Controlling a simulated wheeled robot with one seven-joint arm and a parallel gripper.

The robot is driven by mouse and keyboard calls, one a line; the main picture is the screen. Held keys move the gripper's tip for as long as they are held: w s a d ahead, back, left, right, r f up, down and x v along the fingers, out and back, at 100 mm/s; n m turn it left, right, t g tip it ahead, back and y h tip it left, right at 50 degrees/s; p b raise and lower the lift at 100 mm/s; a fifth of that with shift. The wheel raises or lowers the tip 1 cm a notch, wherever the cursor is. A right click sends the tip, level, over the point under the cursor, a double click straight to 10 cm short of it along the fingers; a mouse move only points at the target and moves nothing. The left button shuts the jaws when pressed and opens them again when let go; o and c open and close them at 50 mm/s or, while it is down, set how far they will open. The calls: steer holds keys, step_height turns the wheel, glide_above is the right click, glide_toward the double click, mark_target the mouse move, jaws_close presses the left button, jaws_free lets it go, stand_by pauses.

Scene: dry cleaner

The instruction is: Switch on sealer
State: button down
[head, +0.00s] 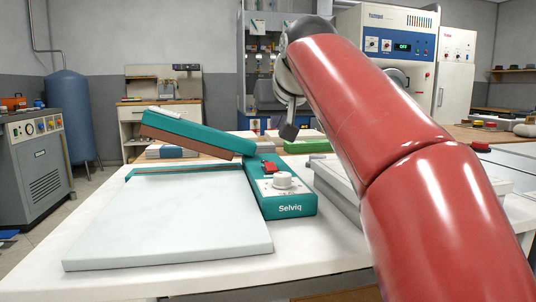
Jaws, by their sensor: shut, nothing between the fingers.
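The sealer (290,204) is a teal unit marked Selviq at the middle of the white table. Its top carries a red switch (269,168) and a white dial (282,180). Its teal sealing arm (195,138) is raised and tilted above a white slab (172,219). I cannot tell the switch's position. My gripper (289,131) points down, above and a little behind the sealer's control box, apart from it. It is shut and empty. My red arm hides part of the table on the right.
The white table (105,280) has a bare strip along its left and front. A green item (306,147) and grey flat items lie behind and right of the sealer. A red button (480,146) shows at right. Machines and a blue tank (72,115) stand behind.

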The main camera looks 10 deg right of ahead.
steer(key=shift+w+f, duration=0.1)
steer(key=b, duration=0.1)
glide_above(269, 166)
steer(key=f, duration=0.6)
steer(key=shift+s, duration=0.2)
step_height(269, 166, down, 2)
steer(key=shift+f+b, duration=0.25)
steer(key=shift+b, duration=0.6)
steer(key=shift+w+f, duration=0.15)
steer(key=shift+f, duration=0.3)
